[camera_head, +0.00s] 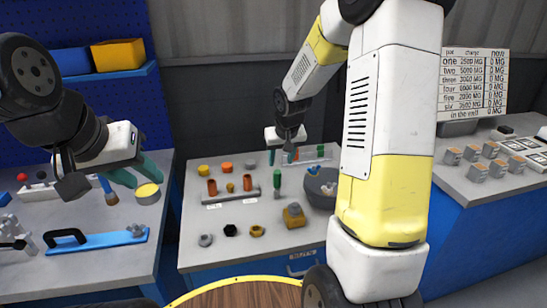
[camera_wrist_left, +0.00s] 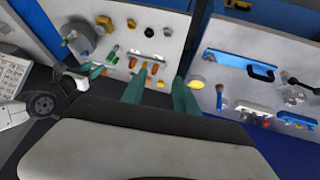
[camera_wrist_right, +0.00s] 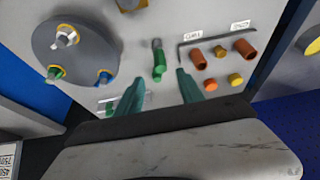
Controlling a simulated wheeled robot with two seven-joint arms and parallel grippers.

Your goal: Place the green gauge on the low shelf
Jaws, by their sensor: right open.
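A slim green piece, likely the green gauge (camera_head: 277,182), stands on the grey middle table, left of the grey round bowl. In the right wrist view the green gauge (camera_wrist_right: 159,66) shows ahead of the fingers, between them and apart from both. My right gripper (camera_head: 284,157) is open and empty above the table's far part; its teal fingers also show in the right wrist view (camera_wrist_right: 158,88). My left gripper (camera_head: 137,172) is open and empty over the left table. A low grey ledge (camera_head: 232,198) with white labels lies left of the gauge; I cannot tell if it is the low shelf.
Orange cylinders (camera_head: 212,187), nuts and a brass block (camera_head: 294,216) stand around. A pale strip (camera_head: 318,159) lies at the back. A blue tool (camera_head: 97,241) lies on the left table. Small boxes (camera_head: 477,171) stand at right.

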